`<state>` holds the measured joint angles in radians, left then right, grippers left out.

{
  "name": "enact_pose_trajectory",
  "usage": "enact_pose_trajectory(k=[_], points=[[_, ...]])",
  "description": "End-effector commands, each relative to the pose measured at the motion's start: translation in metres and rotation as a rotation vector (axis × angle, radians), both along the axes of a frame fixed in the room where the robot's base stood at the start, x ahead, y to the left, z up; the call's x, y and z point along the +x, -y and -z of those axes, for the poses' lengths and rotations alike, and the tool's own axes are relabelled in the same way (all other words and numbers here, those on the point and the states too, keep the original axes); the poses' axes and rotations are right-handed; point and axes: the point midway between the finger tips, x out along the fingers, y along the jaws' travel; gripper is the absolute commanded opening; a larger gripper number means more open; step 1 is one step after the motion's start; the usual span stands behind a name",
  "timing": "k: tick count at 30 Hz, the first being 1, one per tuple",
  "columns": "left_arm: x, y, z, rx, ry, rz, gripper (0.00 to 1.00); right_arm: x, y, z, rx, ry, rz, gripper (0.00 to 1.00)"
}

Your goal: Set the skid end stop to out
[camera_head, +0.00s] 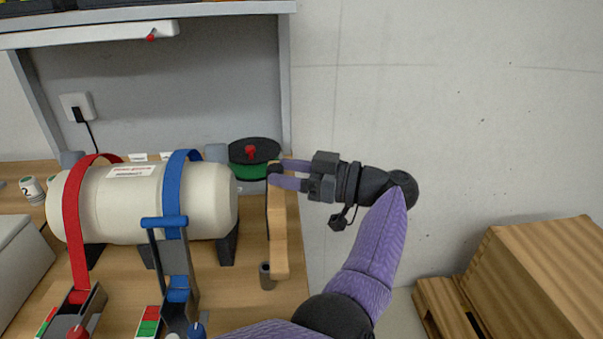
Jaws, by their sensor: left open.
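A cream cylinder (140,205) lies on dark cradles on the wooden table, under a red strap (72,220) and a blue strap (173,200). A long wooden piece (279,235), which looks like the skid end stop, stands at the table's right edge, just beyond the cylinder's right end. A dark knob-like part (273,168) sits at its far end.
A green and black reel with a red knob (251,152) stands behind the wooden piece. A short grey post (267,276) is near its front end. Wooden crates (540,265) stand on the floor at right. A shelf (150,10) overhangs the table's back.

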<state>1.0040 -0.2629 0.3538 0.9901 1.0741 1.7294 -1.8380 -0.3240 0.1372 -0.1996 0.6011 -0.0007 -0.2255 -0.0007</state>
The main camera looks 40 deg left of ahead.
Motion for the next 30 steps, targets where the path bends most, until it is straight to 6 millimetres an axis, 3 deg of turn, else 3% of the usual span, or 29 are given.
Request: enact_pose_trajectory(k=[6,12,18,30], points=[[0.015,0.045,0.003,-0.002,-0.003,0.007,0.54,0.002,0.001,0.012,-0.002,-0.001,0.000,0.72],[0.026,0.078,0.009,-0.003,-0.002,0.001,0.54,-0.004,0.010,0.041,-0.018,-0.023,0.000,0.72],[0.029,0.090,0.003,0.000,-0.001,0.002,0.54,-0.008,0.015,0.050,-0.029,-0.043,0.001,0.72],[0.028,0.090,0.000,0.000,0.000,0.002,0.54,-0.011,0.009,0.048,-0.021,-0.050,0.005,0.72]])
